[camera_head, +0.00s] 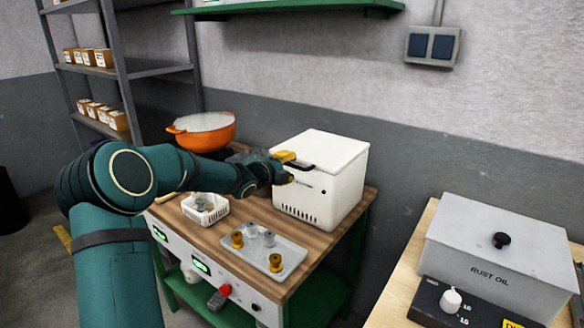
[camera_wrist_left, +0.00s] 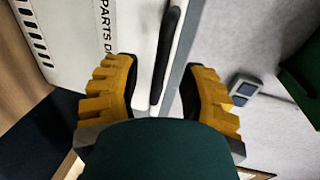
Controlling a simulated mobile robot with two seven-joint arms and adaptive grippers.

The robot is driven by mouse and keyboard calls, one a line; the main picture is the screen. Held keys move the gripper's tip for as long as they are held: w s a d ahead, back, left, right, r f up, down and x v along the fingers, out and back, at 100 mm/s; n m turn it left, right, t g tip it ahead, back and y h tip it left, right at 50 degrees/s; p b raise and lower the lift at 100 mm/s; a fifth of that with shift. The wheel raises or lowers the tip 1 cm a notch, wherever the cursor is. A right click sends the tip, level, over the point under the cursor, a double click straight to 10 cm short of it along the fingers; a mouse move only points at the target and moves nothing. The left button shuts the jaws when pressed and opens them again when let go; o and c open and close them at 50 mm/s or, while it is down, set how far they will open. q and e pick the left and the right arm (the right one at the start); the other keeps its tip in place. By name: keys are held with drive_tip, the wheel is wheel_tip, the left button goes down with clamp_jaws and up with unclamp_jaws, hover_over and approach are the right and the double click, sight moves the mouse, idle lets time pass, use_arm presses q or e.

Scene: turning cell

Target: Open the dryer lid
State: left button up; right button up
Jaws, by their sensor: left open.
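The dryer (camera_head: 325,185) is a white box at the back right of the wooden bench. Its lid (camera_head: 330,150) is closed, with a dark handle (camera_head: 300,166) at the front left. In the left wrist view the dryer front (camera_wrist_left: 85,30) carries the partly hidden lettering "PARTS D". My left gripper (camera_head: 287,163) is at the handle and partly covers it in the head view. In the left wrist view its yellow fingers (camera_wrist_left: 160,66) are open, one on each side of the black handle (camera_wrist_left: 168,45), with gaps visible. My right gripper is in neither view.
A tray (camera_head: 288,262) with several small parts and a white basket (camera_head: 190,212) stand on the bench. An orange pot (camera_head: 215,138) is behind my left arm. A grey rust oil box (camera_head: 490,265) is on the right table. A green shelf (camera_head: 290,8) hangs above.

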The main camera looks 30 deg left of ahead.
use_arm(q)
drive_tip(key=shift+x, duration=1.05)
clamp_jaws()
drive_tip(key=shift+w+d+r, duration=0.1)
drive_tip(key=shift+r, duration=0.05)
